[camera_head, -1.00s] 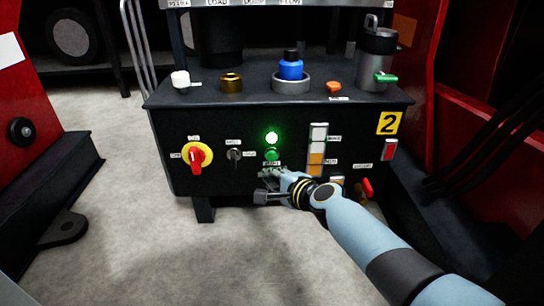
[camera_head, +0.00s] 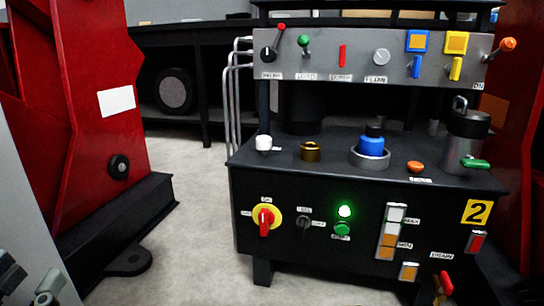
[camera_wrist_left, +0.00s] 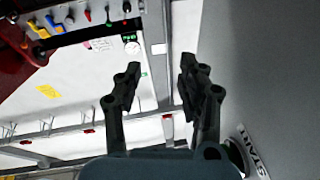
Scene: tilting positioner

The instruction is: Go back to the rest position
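My left gripper (camera_head: 30,285) shows only partly at the bottom left corner of the head view, well left of the machine. In the left wrist view its two dark fingers (camera_wrist_left: 160,72) stand apart with nothing between them. My right gripper and arm are not in the head view. The black control console (camera_head: 330,190) stands right of centre, with a lit green lamp (camera_head: 344,211) above a green button (camera_head: 342,229). A red and yellow rotary switch (camera_head: 265,219) is on its front face.
A grey panel (camera_head: 400,62) with levers and switches stands above the console. A red machine frame (camera_head: 85,110) is on the left, with a dark base (camera_head: 110,225). Grey floor (camera_head: 195,225) lies open between frame and console. A red post (camera_head: 525,160) is on the right.

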